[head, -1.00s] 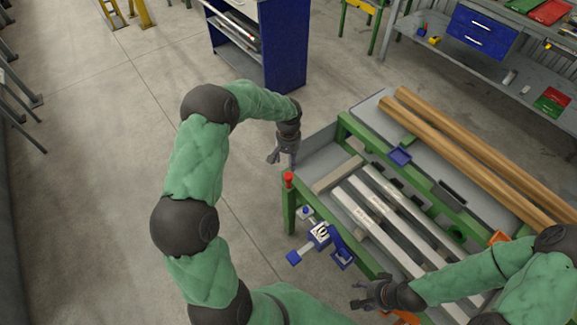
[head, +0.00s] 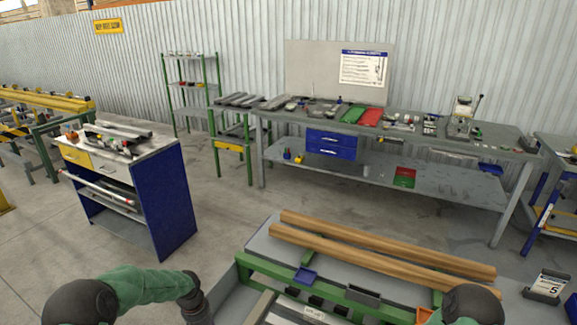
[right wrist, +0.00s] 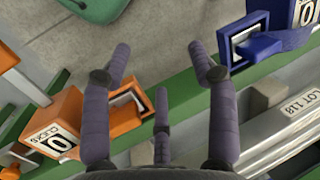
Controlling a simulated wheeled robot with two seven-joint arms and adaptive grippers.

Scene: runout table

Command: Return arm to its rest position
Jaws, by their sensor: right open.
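My right gripper (right wrist: 160,60) shows in the right wrist view with its fingers spread apart and nothing between them. In the head view only a dark joint of my right arm shows at the bottom right. My left arm comes in at the bottom left of the head view, and its fingers are cut off by the lower edge.
The runout table (head: 262,245) carries two long wooden-coloured bars (head: 375,243). A blue-sided cart (head: 165,200) stands at the left.

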